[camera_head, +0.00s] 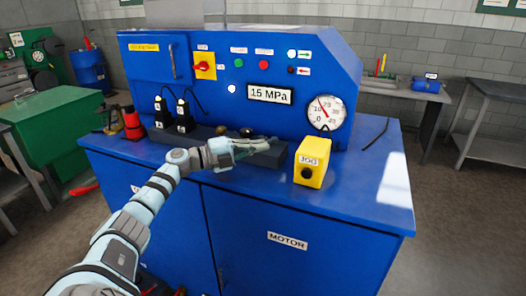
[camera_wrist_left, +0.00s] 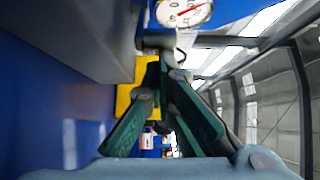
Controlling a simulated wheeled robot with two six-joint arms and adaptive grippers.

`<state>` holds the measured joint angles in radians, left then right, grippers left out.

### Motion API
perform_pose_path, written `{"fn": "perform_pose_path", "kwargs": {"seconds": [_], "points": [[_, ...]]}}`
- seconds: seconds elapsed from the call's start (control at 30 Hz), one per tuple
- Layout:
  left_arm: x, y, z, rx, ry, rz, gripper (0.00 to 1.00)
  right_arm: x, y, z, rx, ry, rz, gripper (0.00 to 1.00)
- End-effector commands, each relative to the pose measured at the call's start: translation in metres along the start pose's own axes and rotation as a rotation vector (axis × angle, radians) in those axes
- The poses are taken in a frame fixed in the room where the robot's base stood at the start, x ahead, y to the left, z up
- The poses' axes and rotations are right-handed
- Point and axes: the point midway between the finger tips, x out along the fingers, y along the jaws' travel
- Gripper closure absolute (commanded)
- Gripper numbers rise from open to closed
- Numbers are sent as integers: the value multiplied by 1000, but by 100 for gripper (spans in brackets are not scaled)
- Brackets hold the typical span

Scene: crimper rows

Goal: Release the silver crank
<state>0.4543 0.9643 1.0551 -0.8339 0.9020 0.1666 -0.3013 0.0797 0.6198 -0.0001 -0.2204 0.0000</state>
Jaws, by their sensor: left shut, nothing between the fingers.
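My left gripper (camera_head: 268,142) reaches in over the dark grey block on the blue bench, just left of the yellow JOG box. In the left wrist view its two green-grey fingers (camera_wrist_left: 165,68) come together at the tips, with nothing seen between them. I cannot make out a silver crank for certain in either view; the gripper and forearm cover part of the block. A dark round knob (camera_head: 246,132) and a brass-coloured knob (camera_head: 221,130) show just behind the gripper. My right gripper is in neither view.
The yellow JOG box (camera_head: 311,162) stands close to the right of the fingertips. The blue panel with a pressure gauge (camera_head: 326,112) rises behind. Two black levers (camera_head: 172,112) stand to the left.

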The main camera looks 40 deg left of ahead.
Motion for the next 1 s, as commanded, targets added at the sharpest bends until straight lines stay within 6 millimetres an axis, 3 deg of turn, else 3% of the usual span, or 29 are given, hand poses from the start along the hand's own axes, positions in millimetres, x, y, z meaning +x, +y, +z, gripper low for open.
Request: {"fn": "perform_pose_path", "kwargs": {"seconds": [0.2, 0.77, 1.0], "points": [[-6, -2, 10, 3, -20, 0, 100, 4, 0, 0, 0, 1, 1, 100], [-8, -3, 14, 5, -23, -1, 100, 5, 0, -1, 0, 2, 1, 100], [-37, 1, 34, 8, -30, 0, 100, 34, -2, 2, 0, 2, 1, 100]]}}
